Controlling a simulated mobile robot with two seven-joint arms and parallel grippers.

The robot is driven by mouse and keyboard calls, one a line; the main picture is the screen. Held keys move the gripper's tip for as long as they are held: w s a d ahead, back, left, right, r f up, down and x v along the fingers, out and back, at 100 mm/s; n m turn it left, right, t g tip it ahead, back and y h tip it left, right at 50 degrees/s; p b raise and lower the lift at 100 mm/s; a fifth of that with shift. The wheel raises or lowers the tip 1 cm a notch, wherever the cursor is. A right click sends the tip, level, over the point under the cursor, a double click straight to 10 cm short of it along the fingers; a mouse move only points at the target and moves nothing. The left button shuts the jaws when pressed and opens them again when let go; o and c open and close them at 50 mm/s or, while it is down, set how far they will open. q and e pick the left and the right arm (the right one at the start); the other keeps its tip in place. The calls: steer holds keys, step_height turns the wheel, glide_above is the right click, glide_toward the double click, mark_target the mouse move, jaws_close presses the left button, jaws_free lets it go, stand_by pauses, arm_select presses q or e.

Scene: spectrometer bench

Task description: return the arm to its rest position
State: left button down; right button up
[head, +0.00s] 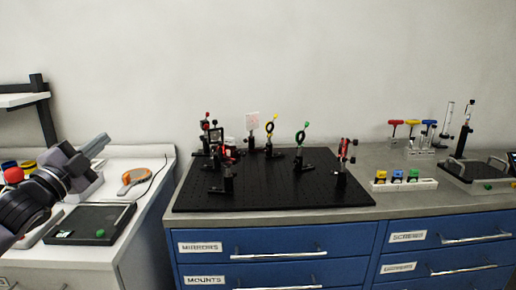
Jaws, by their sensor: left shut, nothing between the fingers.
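My left arm (30,200) comes in from the left edge and reaches up and to the right over the white side table (150,172). My left gripper (102,146) is shut with nothing in it. It is left of the orange-handled tool and apart from the optics on the breadboard. My right gripper is not in view.
A dark tray (85,222) with a green piece and an orange-handled tool (136,178) are on the side table. A black breadboard (270,195) bears several optic mounts. Coloured-handled tools (396,123) and a small white rack (404,185) stand at right above blue drawers (280,241).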

arm_select(q)
steer(key=s+d+f+n+g, duration=0.2)
steer(key=s+d+f, duration=0.15)
steer(key=f, duration=0.65)
steer(key=s+d+f+n+g+y, duration=0.1)
steer(key=s+d+f+n, duration=0.25)
steer(key=f, duration=0.55)
steer(key=s+d+f+n+g, duration=0.2)
steer(key=d+f, duration=0.2)
steer(key=f, duration=0.6)
steer(key=s+d+f+n+g+y, duration=0.1)
steer(key=s+f+n, duration=0.3)
steer(key=s+f, duration=0.4)
steer(key=s+d+f+n+g+y+p, duration=0.1)
steer(key=s+d+f+n+g+y, duration=0.1)
steer(key=s+f, duration=0.7)
steer(key=s+n+g, duration=0.1)
steer(key=s+g, duration=0.1)
steer(key=s, duration=0.4)
steer(key=shift+s+n, duration=0.35)
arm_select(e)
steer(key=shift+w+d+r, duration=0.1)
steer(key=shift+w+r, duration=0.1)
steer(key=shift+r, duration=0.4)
arm_select(q)
steer(key=shift+f, duration=0.1)
